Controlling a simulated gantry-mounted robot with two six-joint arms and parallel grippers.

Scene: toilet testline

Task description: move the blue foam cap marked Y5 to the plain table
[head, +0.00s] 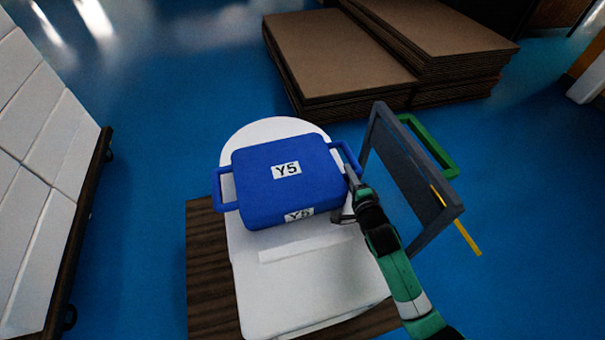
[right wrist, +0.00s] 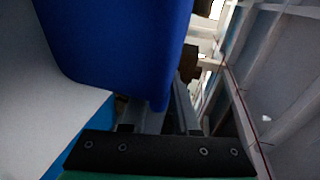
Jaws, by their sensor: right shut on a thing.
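The blue foam cap marked Y5 (head: 287,182) is over the white toilet (head: 290,285), with a loop handle on each side; I cannot tell whether it touches the toilet. My right gripper (head: 348,190) is at the cap's right handle and shut on it. In the right wrist view the blue cap (right wrist: 115,45) fills the upper left, and part of it reaches between the fingers of the right gripper (right wrist: 170,110). My left gripper is not in view. The plain table cannot be made out.
The toilet stands on a dark wooden surface (head: 208,265). A grey frame (head: 400,180) with a green handle (head: 430,147) stands close to the right of my right gripper. Stacked brown cardboard (head: 340,55) is behind. White boxes (head: 45,170) line the left. Blue floor is open between.

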